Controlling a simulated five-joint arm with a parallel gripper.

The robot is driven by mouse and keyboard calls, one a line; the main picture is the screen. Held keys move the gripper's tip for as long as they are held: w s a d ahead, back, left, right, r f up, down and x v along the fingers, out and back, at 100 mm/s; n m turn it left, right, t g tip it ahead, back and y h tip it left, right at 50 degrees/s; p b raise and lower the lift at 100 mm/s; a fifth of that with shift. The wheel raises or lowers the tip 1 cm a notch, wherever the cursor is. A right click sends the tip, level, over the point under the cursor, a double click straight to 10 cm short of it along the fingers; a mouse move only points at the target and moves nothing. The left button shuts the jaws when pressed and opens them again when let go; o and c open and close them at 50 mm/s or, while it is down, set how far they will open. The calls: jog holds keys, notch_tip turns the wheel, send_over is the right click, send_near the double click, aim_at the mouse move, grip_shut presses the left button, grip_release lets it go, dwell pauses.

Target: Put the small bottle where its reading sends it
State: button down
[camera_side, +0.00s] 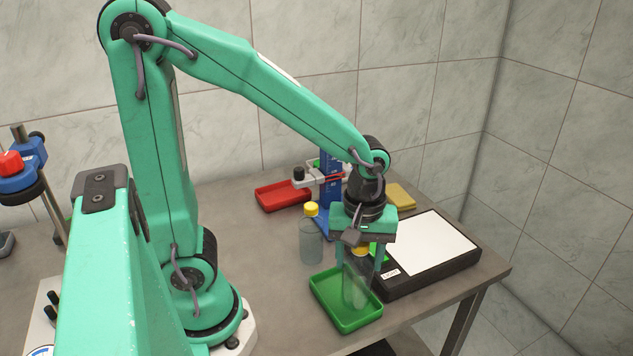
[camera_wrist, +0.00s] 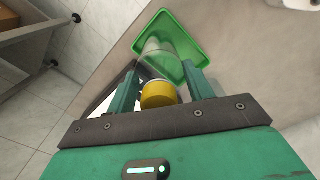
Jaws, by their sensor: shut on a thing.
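A small clear bottle with a yellow cap (camera_side: 357,290) is between the fingers of my gripper (camera_side: 361,268), which is shut on it. The bottle is upright and its lower end is over or in the green tray (camera_side: 325,305); I cannot tell whether it touches the tray floor. In the wrist view, the yellow cap of the bottle (camera_wrist: 158,95) is between the fingers of my gripper (camera_wrist: 162,70), and the green tray (camera_wrist: 202,47) is beyond it. A larger clear bottle with a yellow cap (camera_side: 311,243) stands left of my gripper.
A red tray (camera_side: 270,203) lies at the back. A blue stand with a clamp (camera_side: 330,170) is behind my gripper. The table's front edge is close to the green tray.

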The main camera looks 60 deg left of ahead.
jog(key=shift+f, duration=1.75)
jog(key=c, duration=0.6)
grip_release()
notch_tip(320, 180, up, 12)
jog(key=shift+r, duration=0.15)
